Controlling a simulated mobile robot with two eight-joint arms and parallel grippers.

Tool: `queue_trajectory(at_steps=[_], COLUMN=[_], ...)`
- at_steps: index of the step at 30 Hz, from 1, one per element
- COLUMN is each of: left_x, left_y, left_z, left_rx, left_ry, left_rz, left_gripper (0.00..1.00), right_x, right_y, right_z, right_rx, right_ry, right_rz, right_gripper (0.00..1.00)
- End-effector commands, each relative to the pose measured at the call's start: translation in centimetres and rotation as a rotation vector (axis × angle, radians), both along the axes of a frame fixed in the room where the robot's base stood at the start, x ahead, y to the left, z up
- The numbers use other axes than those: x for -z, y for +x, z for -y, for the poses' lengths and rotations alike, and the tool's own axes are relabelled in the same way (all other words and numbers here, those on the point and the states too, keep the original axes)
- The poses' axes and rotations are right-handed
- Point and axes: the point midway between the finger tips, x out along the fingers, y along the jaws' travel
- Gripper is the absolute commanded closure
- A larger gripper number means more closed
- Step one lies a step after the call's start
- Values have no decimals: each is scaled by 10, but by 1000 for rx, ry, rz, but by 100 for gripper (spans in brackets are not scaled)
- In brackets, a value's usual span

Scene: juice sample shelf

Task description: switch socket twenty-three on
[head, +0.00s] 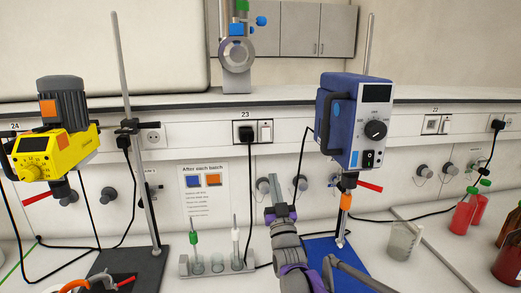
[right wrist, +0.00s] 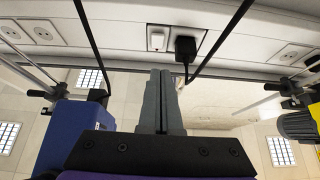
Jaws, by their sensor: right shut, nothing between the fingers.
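Socket twenty-three (head: 253,142) is on the white wall rail under a "23" label. A black plug (head: 245,133) sits in its left half, and a white rocker switch (head: 265,131) is on its right. My right gripper (head: 272,180) is below the socket, pointing up towards the wall, shut and empty. In the right wrist view, turned upside down, the switch (right wrist: 158,38) and plug (right wrist: 185,48) lie beyond the shut fingertips (right wrist: 161,72), with a gap visible. A small red mark shows at the switch's edge. I cannot tell the rocker's position.
A blue stirrer (head: 353,125) on a stand is right of the socket; a yellow one (head: 50,145) is left. The plug's black cable (head: 249,190) hangs down near my gripper. A tube rack (head: 215,266) and a beaker (head: 403,240) stand on the bench.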

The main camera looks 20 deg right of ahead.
Motion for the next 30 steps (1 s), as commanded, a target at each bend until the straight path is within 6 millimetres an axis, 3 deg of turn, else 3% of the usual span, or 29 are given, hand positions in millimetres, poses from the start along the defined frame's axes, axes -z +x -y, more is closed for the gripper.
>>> queue_trajectory(at_steps=[6, 19, 30], left_x=[3, 0, -24], left_y=[-1, 0, 8], left_z=[0, 0, 0], left_rx=[0, 0, 0], left_ry=[0, 0, 0], left_rz=[-2, 0, 16], left_gripper=[50, 50, 50], right_x=[-5, -10, -55], right_y=[1, 6, 61], right_z=[9, 10, 24], right_rx=[16, 16, 17], right_ry=[-19, -19, -20], right_rz=[87, 88, 89], right_gripper=[100, 100, 100])
